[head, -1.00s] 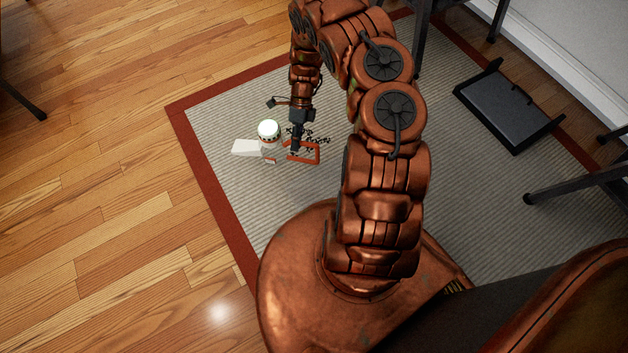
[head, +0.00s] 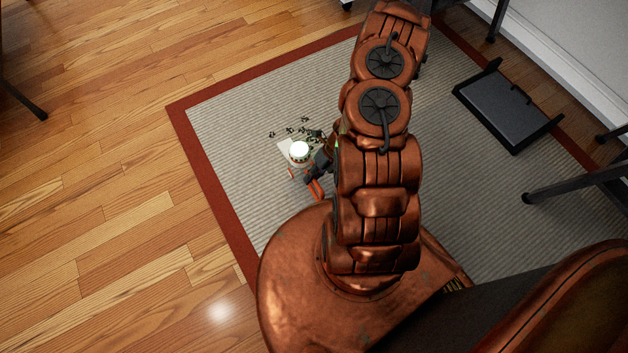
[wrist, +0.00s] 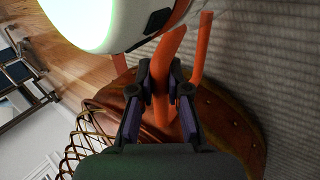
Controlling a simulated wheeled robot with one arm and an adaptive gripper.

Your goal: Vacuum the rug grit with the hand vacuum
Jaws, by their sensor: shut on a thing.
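The hand vacuum (head: 300,152) has a bright white round top, a pale nozzle and an orange handle (head: 315,189). It is at or just above the striped rug (head: 235,120); I cannot tell if it touches. Its nozzle points up and left, beside the dark rug grit (head: 304,130), which lies scattered beyond the vacuum. My gripper (wrist: 160,75) is shut on the orange handle in the wrist view. The white vacuum body (wrist: 85,20) fills the upper left there. In the head view my arm hides most of my gripper (head: 318,165).
A black tray-like footrest (head: 508,105) stands on the rug at the right, near dark furniture legs (head: 570,187). A red border (head: 213,170) edges the rug. Open wood floor (head: 100,190) lies at the left.

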